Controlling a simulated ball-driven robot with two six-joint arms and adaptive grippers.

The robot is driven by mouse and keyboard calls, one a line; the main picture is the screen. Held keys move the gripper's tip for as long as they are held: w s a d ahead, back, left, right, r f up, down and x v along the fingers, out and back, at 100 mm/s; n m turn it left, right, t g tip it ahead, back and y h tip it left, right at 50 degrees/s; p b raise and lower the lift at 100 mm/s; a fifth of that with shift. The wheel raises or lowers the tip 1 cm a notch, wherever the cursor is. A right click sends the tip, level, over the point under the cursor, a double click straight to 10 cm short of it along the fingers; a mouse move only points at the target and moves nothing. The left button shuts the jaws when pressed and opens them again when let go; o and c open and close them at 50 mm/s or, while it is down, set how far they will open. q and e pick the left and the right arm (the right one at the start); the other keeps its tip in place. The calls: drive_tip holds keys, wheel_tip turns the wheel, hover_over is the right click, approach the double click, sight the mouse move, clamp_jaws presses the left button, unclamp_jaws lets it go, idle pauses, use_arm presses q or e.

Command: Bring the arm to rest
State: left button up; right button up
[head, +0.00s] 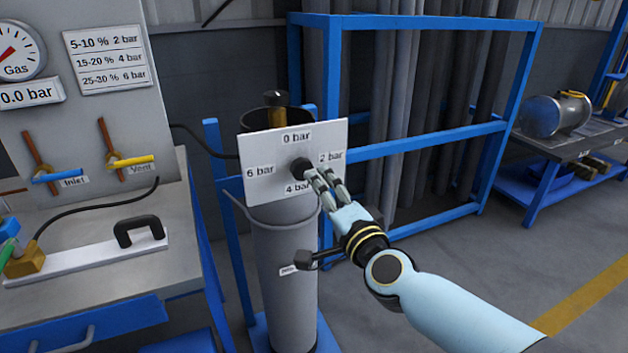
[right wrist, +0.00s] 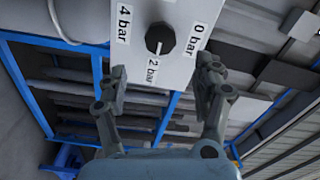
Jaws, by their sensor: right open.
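My right gripper (head: 325,177) reaches in from the lower right, its fingers pointing at the dark knob (head: 300,166) on a white pressure plate (head: 268,150). In the right wrist view the gripper (right wrist: 160,80) is open and empty, its two fingers spread apart. The knob (right wrist: 160,38) sits beyond the fingertips, between their lines, and looks clear of them. Its white pointer line faces the "2 bar" label. The plate is marked 0, 2, 4 and 6 bar and sits at the top of a grey cylinder (head: 285,260). My left gripper is not in view.
A bench (head: 100,275) at the left carries a panel with a gas gauge (head: 15,50) reading 0.0 bar and inlet and vent valves. A blue rack (head: 430,150) of grey pipes stands behind. Grey floor (head: 470,250) is open at the right.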

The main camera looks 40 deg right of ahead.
drive_tip(key=shift+v, duration=0.85)
drive_tip(key=s+a+f+n+g+y+b, duration=0.1)
drive_tip(key=s+f+n+g+b, duration=0.3)
drive_tip(key=f, duration=0.8)
drive_tip(key=s+a+f+n+g+y+b, duration=0.1)
drive_tip(key=s+f, duration=0.4)
drive_tip(key=f, duration=0.6)
drive_tip(key=s+f+n+g+y+b, duration=0.1)
drive_tip(key=s+f+n+g+b, duration=0.3)
drive_tip(key=f, duration=0.8)
drive_tip(key=s+f+n+g, duration=0.2)
drive_tip(key=s+f, duration=0.4)
drive_tip(key=s, duration=0.4)
drive_tip(key=s+f+n+g, duration=0.3)
drive_tip(key=s+f, duration=0.3)
drive_tip(key=s, duration=0.5)
drive_tip(key=s+f+n+g, duration=0.2)
drive_tip(key=s+f+n, duration=0.2)
drive_tip(key=s, duration=0.6)
wheel_tip(320, 180, down, 2)
drive_tip(key=shift+s+a+f+g+y, duration=0.1)
drive_tip(key=shift+s+a+g+y, duration=0.2)
drive_tip(key=shift+a, duration=0.15)
